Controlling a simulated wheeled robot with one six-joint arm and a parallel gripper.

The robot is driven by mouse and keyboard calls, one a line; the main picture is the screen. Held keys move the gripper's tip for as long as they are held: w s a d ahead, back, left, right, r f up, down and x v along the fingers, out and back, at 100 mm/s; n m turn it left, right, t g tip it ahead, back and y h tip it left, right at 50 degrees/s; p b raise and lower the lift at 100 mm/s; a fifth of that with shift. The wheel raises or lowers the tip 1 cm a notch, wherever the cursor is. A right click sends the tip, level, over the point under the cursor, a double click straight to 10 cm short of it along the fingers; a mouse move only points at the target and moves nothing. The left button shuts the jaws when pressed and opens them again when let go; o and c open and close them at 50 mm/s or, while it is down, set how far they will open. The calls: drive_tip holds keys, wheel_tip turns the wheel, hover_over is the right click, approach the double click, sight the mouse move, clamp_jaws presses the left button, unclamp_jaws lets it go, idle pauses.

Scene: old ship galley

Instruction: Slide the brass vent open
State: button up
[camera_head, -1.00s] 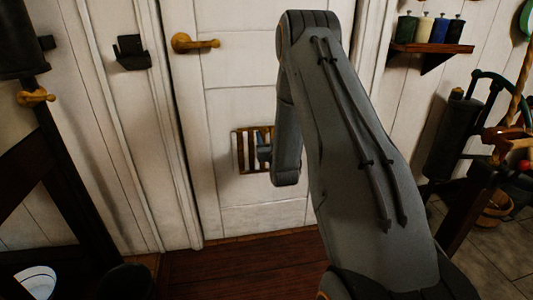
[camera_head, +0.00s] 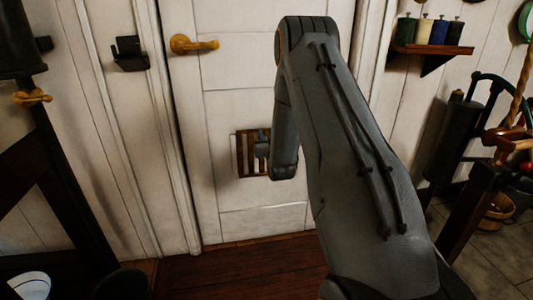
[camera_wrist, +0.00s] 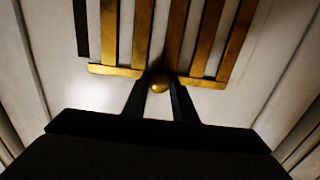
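The brass vent (camera_head: 247,163) is a small grille of upright brass slats low on the white door. Part of it is hidden behind my arm. In the wrist view the vent (camera_wrist: 143,35) fills the top, with pale strips between several slats and a brass bottom rail. In the head view my gripper (camera_head: 262,148) is at the vent's right part.
The white door (camera_head: 240,105) has a brass handle (camera_head: 193,44) above the vent. A dark wall bracket (camera_head: 130,53) is at left. A shelf (camera_head: 432,48) with several small jars is at upper right. The wooden floor (camera_head: 240,268) before the door is clear.

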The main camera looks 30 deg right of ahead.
drive_tip(key=shift+c, duration=0.8)
drive_tip(key=shift+a, duration=0.15)
drive_tip(key=shift+w+a, duration=0.2)
drive_tip(key=shift+a, duration=0.35)
drive_tip(key=shift+w+a, duration=0.15)
drive_tip(key=shift+a, duration=0.4)
drive_tip(key=o, duration=1.3)
drive_tip(key=shift+a, duration=0.1)
drive_tip(key=shift+p+v, duration=2.6)
drive_tip(key=shift+v, duration=2.9)
